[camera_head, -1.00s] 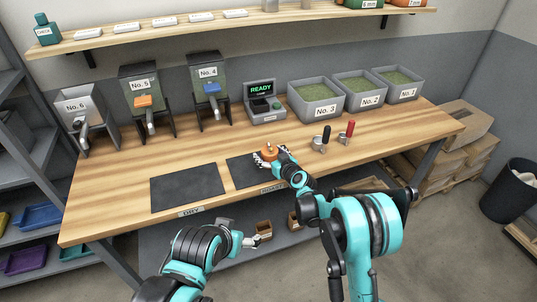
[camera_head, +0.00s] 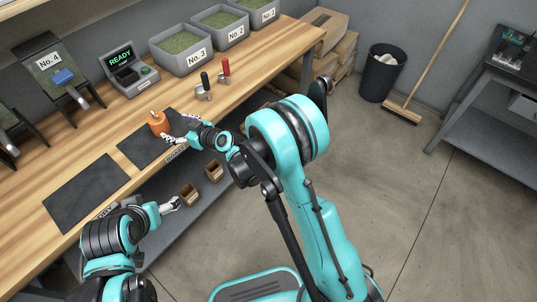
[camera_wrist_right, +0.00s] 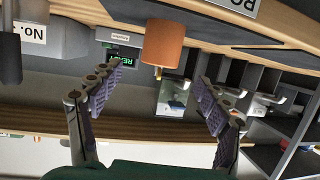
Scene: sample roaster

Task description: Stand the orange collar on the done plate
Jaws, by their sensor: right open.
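The orange collar (camera_head: 158,124) stands upright on the far part of the right-hand dark mat (camera_head: 140,151). A small light tip shows on its top. My right gripper (camera_head: 177,129) is open just to the right of the collar, its fingers spread and apart from it. In the right wrist view, which is upside down, the collar (camera_wrist_right: 163,43) shows beyond and between the open fingers, with nothing held. My left gripper (camera_head: 171,204) hangs low in front of the bench; its jaws are too small to read. I cannot tell which mat is the done plate.
A second dark mat (camera_head: 85,192) lies bare to the left. A black-handled cup (camera_head: 204,91) and a red-handled one (camera_head: 225,73) stand farther right. Behind are a READY display unit (camera_head: 131,72) and bins of green beans (camera_head: 181,51). Small wooden boxes (camera_head: 189,194) sit below the bench.

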